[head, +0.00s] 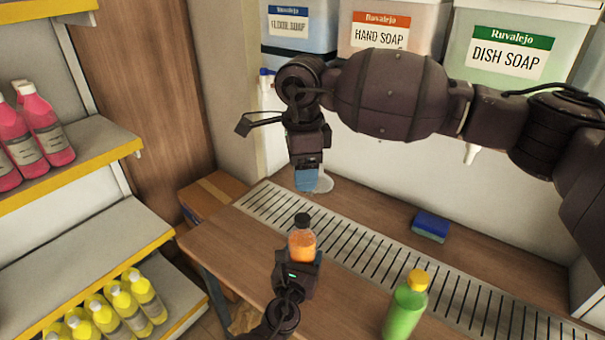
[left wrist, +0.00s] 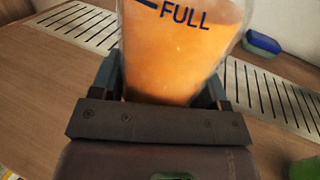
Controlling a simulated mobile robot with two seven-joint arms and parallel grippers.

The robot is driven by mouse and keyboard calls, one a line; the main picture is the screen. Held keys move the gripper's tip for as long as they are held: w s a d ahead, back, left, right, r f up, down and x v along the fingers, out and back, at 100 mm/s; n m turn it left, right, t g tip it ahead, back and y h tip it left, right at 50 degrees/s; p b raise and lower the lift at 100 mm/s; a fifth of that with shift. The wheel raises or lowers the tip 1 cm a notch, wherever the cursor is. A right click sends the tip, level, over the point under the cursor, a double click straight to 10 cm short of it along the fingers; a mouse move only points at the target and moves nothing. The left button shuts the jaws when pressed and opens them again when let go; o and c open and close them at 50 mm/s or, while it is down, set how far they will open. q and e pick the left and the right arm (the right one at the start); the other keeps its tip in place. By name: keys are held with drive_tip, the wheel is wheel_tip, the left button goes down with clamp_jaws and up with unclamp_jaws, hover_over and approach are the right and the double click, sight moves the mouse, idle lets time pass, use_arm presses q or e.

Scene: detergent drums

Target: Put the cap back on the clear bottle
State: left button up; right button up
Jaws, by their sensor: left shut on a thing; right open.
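The clear bottle (head: 301,245) holds orange liquid and stands upright in my left gripper (head: 302,260), which is shut around its lower body. In the left wrist view, the bottle (left wrist: 180,50) shows a dark line and the word FULL, between the two fingers. A black cap (head: 303,220) sits on top of the bottle's neck in the head view; how tightly it is on cannot be told. My right gripper (head: 306,182) points down, with bluish fingertips, above and behind the bottle. It is open, apart from the cap, and nothing shows in it.
A green bottle with a yellow cap (head: 406,305) stands right on the wooden counter (head: 225,245). A blue sponge (head: 431,226) lies behind the slotted drain (head: 350,248). A pale round thing (head: 322,182) is beside the right gripper. Soap drums (head: 505,50) line the back.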

use_arm(q)
drive_tip(key=o, duration=1.8)
drive_tip(key=shift+s, duration=0.1)
drive_tip(key=p+v, duration=0.1)
drive_tip(key=v, duration=0.8)
drive_tip(key=shift+s, duration=0.15)
drive_tip(key=shift+s+a, duration=0.2)
drive_tip(key=shift+s, duration=0.45)
use_arm(e)
drive_tip(key=shift+s+r, duration=0.1)
drive_tip(key=shift+r, duration=0.9)
use_arm(q)
drive_tip(key=shift+s, duration=0.1)
